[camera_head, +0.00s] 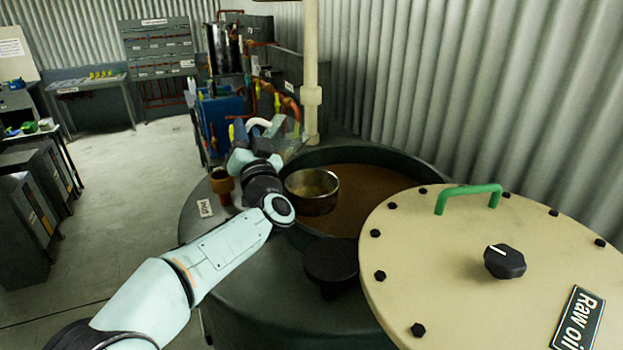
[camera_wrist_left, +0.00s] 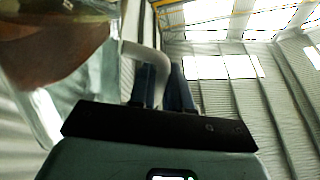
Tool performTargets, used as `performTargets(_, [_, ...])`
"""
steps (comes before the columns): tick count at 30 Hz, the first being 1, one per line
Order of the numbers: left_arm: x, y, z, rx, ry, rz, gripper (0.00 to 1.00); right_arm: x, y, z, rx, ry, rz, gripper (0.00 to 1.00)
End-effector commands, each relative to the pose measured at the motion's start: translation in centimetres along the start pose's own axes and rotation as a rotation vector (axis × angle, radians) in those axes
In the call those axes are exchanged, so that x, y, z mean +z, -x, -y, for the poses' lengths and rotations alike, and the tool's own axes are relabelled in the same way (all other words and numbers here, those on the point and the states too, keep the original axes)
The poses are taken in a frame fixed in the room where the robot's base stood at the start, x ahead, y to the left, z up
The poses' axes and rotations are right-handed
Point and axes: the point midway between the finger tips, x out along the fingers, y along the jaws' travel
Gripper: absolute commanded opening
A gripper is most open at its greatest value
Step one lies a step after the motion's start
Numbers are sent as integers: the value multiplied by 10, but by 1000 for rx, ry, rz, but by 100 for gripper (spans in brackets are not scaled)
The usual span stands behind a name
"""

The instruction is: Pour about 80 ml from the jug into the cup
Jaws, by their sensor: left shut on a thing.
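The jug (camera_head: 291,137) is clear and see-through, with a pale curved handle, above the far left rim of the dark tank. My left gripper (camera_head: 258,134) is shut on the handle. In the left wrist view the handle (camera_wrist_left: 146,58) runs between its blue fingers. The jug (camera_wrist_left: 112,55) fills the upper left there, with yellowish and brown tones in or behind it. A small brown cup (camera_head: 222,182) stands on the tank's rim, left of my gripper. A round metal vessel (camera_head: 312,192) shows right of my wrist, over the opening. My right gripper is out of view.
The tank (camera_head: 235,262) holds brown matter (camera_head: 372,190). Its cream lid (camera_head: 440,255), labelled "Raw oil", has a green handle. A dark round object (camera_head: 331,262) is by the near rim. A pale vertical pipe (camera_head: 311,90) rises behind.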

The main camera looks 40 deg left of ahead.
Motion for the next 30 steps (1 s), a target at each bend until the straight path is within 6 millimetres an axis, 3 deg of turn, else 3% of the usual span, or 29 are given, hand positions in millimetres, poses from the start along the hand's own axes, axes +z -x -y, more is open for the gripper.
performTargets(3, [7,-9,10,-4,98,82,0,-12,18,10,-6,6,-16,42])
performTargets(14, [43,-15,16,-2,338,292,0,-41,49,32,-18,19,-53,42])
performTargets(21, [63,-12,15,4,448,392,0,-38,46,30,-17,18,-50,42])
performTargets(30, [66,-12,14,7,477,416,0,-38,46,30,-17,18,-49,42])
